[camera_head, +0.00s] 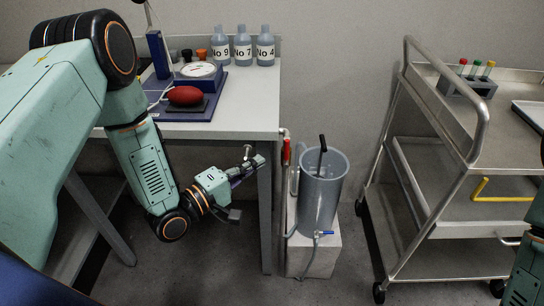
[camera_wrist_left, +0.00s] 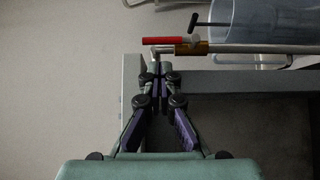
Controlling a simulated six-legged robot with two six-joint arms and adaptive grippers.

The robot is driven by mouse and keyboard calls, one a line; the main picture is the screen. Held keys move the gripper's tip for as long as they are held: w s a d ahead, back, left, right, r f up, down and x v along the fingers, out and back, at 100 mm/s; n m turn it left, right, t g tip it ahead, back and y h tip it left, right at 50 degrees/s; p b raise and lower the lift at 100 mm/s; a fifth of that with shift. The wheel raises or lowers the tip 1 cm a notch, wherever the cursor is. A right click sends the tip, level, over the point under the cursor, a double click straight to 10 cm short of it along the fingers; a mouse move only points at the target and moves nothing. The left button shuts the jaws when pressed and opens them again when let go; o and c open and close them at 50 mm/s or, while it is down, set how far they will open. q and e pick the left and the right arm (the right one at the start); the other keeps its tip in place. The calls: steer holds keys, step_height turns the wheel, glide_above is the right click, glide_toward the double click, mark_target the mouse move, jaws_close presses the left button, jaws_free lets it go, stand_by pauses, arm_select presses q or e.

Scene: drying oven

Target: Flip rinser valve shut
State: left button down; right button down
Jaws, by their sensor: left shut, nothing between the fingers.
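The rinser is a clear grey cylinder (camera_head: 322,190) with a black rod in it, standing on a pale block right of the table. A red valve lever (camera_head: 286,152) sits on a thin pipe between table and cylinder. In the left wrist view the red lever (camera_wrist_left: 165,41) lies along the pipe, beside a brass valve body (camera_wrist_left: 190,48). My left gripper (camera_head: 254,162) is shut and empty by the table's right edge, left of and slightly below the lever. In the left wrist view its fingertips (camera_wrist_left: 160,74) are just below the lever, with no clear contact. My right gripper is out of view.
The white table (camera_head: 240,110) and its leg stand close to my left gripper. Bottles (camera_head: 243,48) and a red bulb (camera_head: 185,96) are on it. A small blue-handled tap (camera_head: 325,233) is low on the cylinder. A steel trolley (camera_head: 430,185) stands right; floor shows between.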

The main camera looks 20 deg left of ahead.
mark_target(286, 154)
arm_select(q)
steer(key=b+x, duration=0.1)
steer(key=x, duration=0.5)
stand_by(0.3)
steer(key=shift+d+r+m+g+p, duration=0.2)
steer(key=shift+m+g+p, duration=0.1)
steer(key=shift+p, duration=0.3)
